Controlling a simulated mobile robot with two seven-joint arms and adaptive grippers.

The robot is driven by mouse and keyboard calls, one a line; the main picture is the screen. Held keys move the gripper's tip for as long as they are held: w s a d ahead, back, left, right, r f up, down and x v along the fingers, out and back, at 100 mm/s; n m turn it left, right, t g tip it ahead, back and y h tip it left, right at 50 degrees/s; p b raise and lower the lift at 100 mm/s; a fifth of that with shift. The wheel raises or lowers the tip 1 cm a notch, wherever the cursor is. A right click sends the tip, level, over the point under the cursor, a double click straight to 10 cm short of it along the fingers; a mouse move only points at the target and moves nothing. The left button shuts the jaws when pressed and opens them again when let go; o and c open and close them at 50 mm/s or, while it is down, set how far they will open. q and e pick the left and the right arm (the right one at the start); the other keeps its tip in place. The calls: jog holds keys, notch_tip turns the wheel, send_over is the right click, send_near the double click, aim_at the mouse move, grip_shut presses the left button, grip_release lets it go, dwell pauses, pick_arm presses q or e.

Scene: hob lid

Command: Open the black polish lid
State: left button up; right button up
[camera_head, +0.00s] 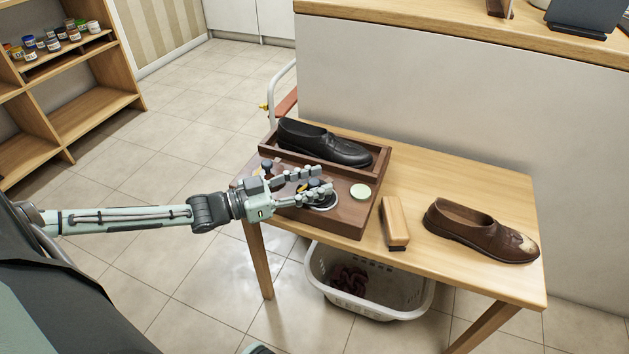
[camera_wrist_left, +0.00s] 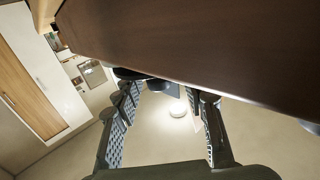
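The polish station is a dark brown wooden box (camera_head: 352,216) on the table. A round dark tin with a silvery rim (camera_head: 323,204) sits in its top, partly hidden by my left gripper. A small dark knob (camera_head: 313,184) shows between the fingers; I cannot tell whether it belongs to that tin's lid. A pale green round lid (camera_head: 360,191) lies to the right. My left gripper (camera_head: 322,180) reaches in from the left with its two fingers apart. In the left wrist view the fingers (camera_wrist_left: 165,98) are spread, with dark shapes near the tips. My right gripper is not in view.
A black shoe (camera_head: 325,144) lies in the box's rear tray. A brush (camera_head: 394,222) and a brown shoe (camera_head: 480,231) are on the wooden table (camera_head: 420,175) to the right. A white basket (camera_head: 375,300) stands below. A counter (camera_head: 450,35) rises behind.

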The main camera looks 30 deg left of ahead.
pick_arm(q)
jog(key=v, duration=1.2)
